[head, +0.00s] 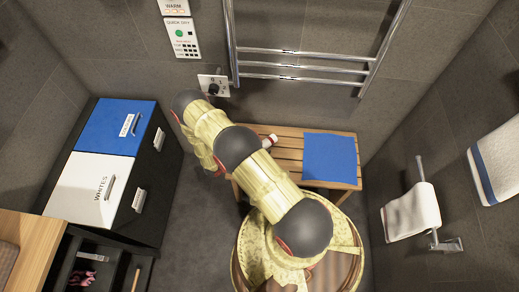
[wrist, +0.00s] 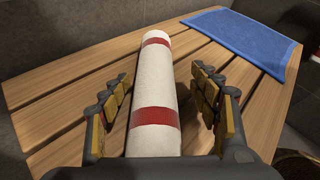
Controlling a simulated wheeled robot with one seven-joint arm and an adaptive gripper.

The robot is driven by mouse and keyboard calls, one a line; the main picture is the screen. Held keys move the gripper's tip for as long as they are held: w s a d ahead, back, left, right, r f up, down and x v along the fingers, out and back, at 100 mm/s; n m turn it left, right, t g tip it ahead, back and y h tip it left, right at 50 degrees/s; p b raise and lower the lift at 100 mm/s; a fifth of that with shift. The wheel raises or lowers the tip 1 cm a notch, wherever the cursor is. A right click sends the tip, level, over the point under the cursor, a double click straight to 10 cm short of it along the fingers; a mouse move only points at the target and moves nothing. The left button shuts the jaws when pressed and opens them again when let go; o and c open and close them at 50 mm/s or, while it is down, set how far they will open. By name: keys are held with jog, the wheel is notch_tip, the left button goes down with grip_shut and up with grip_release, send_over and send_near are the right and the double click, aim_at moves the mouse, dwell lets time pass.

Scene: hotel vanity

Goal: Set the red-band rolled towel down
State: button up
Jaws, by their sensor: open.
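The red-band rolled towel (wrist: 155,85) is white with two red bands. In the wrist view it lies on the slatted wooden bench (wrist: 75,118), pointing away from me. My gripper (wrist: 162,110) is open, with one finger on each side of the towel and a visible gap on the right. In the head view only a small end of the towel (head: 270,140) shows beside my arm. The rest of it and my gripper are hidden behind the arm there.
A blue mat (head: 330,158) lies flat on the right part of the bench, apart from the towel. A chrome towel rail (head: 305,68) is on the wall above. A cabinet with blue and white lids (head: 90,185) stands left. A white towel (head: 411,212) hangs on a right-hand bar.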

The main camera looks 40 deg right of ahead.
jog(key=shift+r, duration=0.1)
jog(key=shift+w+a+r+p, duration=0.1)
jog(key=shift+a+r+p, duration=0.1)
jog(key=shift+p, duration=0.1)
jog(key=p+v, duration=0.3)
jog(key=v, duration=0.8)
jog(key=shift+a+r, duration=0.15)
jog(key=shift+a, duration=0.05)
jog(key=w+a+r+m+y, duration=0.15)
jog(key=r+m, duration=0.25)
jog(key=r, duration=0.8)
jog(key=a+r+m+y, duration=0.2)
jog(key=r+m+y, duration=0.1)
jog(key=r, duration=0.9)
jog(key=w+a+r+m+y, duration=0.15)
jog(key=r+m, duration=0.25)
jog(key=r, duration=0.7)
jog(key=s+a+r+m+t+y, duration=0.3)
jog(key=s+a+r, duration=0.2)
jog(key=s+r, duration=0.4)
jog(key=s+a+r+m+t+y, duration=0.4)
jog(key=s+r, duration=0.6)
jog(key=r, duration=0.5)
jog(key=shift+s+a, duration=0.2)
jog(key=shift+a, duration=0.65)
